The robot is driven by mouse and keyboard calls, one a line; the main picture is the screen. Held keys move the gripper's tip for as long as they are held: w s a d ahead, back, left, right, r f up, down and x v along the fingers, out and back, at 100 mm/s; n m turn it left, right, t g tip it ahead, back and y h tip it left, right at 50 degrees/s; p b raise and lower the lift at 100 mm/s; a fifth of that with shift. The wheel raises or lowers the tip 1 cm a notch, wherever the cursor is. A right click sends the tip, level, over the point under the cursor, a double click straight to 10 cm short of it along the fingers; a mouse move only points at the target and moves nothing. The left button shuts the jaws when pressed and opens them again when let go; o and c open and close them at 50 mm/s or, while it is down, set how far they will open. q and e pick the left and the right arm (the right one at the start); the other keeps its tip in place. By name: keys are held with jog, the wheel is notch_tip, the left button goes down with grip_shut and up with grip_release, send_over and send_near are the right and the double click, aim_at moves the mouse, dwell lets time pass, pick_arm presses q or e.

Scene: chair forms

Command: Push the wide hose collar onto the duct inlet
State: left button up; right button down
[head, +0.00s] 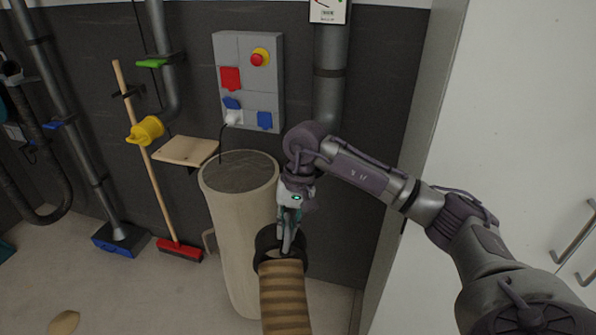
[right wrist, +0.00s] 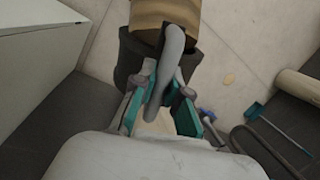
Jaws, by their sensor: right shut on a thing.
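The wide hose collar (head: 266,246) is a dark ring on the end of a brown ribbed hose (head: 284,300), low in the middle of the head view. In the right wrist view the collar (right wrist: 130,62) sits at the top centre, with a grey curved handle (right wrist: 172,55) across it. My right gripper (head: 289,228) is shut on this handle; its teal fingers (right wrist: 160,100) lie either side of it. A thick grey duct (head: 331,68) runs down the wall behind my right arm. Its lower end is hidden, so I cannot see the inlet. My left gripper is not in view.
A tall pale cylinder (head: 238,235) stands just left of the collar. A white cabinet (head: 500,110) fills the right side. A grey switch box (head: 247,60), small wooden shelf (head: 187,150), broom (head: 150,170) and yellow pipe end (head: 146,130) are on the left.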

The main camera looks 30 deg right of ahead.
jog(key=w+d+r+m+t, duration=0.3)
jog(key=w+d+r+m, duration=0.1)
jog(key=d+r, duration=0.5)
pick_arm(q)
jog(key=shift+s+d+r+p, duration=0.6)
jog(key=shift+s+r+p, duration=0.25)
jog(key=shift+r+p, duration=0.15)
pick_arm(e)
jog(key=w+d+r, duration=0.1)
jog(key=w+d, duration=0.4)
jog(key=shift+w, duration=0.3)
jog(key=shift+r, duration=0.1)
pick_arm(q)
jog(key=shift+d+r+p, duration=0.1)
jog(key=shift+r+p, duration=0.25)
jog(key=shift+p, duration=0.05)
pick_arm(e)
jog(key=shift+r, duration=0.1)
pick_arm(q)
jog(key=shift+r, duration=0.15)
pick_arm(e)
jog(key=shift+w+d, duration=0.1)
jog(key=shift+w, duration=0.1)
pick_arm(q)
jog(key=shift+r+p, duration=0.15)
jog(key=shift+p, duration=0.2)
pick_arm(e)
jog(key=shift+w+d, duration=0.25)
